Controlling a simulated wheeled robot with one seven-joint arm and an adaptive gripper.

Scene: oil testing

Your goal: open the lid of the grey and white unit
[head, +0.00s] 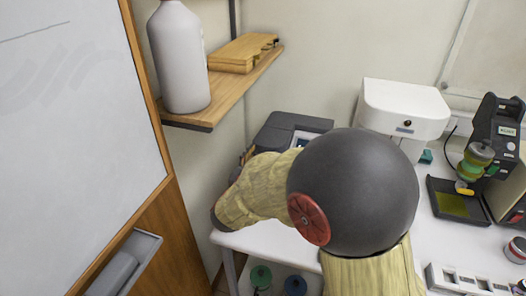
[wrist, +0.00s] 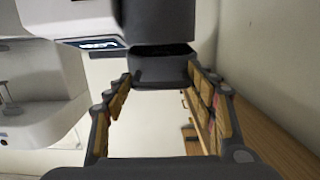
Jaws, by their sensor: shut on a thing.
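The grey and white unit (head: 287,126) stands on the far left of the white bench in the head view, with its dark top and part of a small screen showing. My arm covers much of its front. In the wrist view its white body with the lit screen (wrist: 97,44) is at upper left. A dark block-like part of its lid (wrist: 165,52) is at top centre. My gripper (wrist: 163,76) has its two fingers on either side of this dark part and is shut on it. My gripper is hidden behind my arm in the head view. The lid's opening angle cannot be told.
A wooden shelf (head: 236,92) with a white bottle (head: 179,58) and a wooden box (head: 243,53) hangs left of the unit. A white device (head: 404,108) stands to its right. A dark testing device (head: 496,125) is farther right. A whiteboard (head: 70,120) is at left.

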